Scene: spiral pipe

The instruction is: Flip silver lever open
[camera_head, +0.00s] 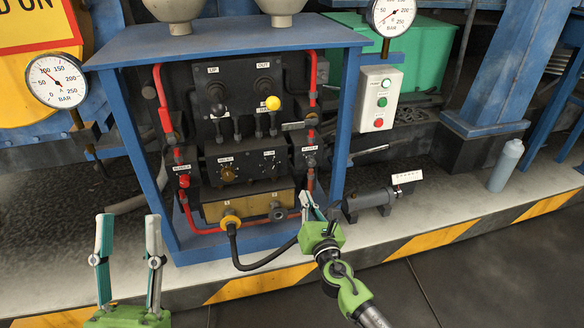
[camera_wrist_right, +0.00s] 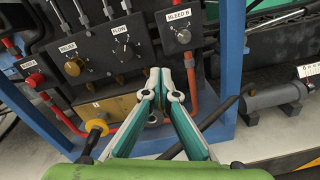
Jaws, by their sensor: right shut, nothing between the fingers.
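A silver lever (camera_head: 294,126) lies roughly level, sticking out to the left by the red pipe at the right side of the blue cabinet's panel. I do not make it out in the right wrist view. My right gripper (camera_head: 307,197) is below the lever, in front of the cabinet's lower right corner, apart from it. In the right wrist view its fingertips (camera_wrist_right: 160,72) meet in front of the lower yellow box, with nothing between them. My left gripper (camera_head: 128,222) is open and empty at the lower left, its fingers upright and wide apart.
The blue cabinet (camera_head: 225,42) frames the panel with knobs, a black-knobbed and a yellow-knobbed lever (camera_head: 273,103). A black hose (camera_head: 262,266) loops out at the front. A grey cylinder (camera_head: 370,200) lies right of the cabinet; a grey bottle (camera_head: 507,165) stands further right.

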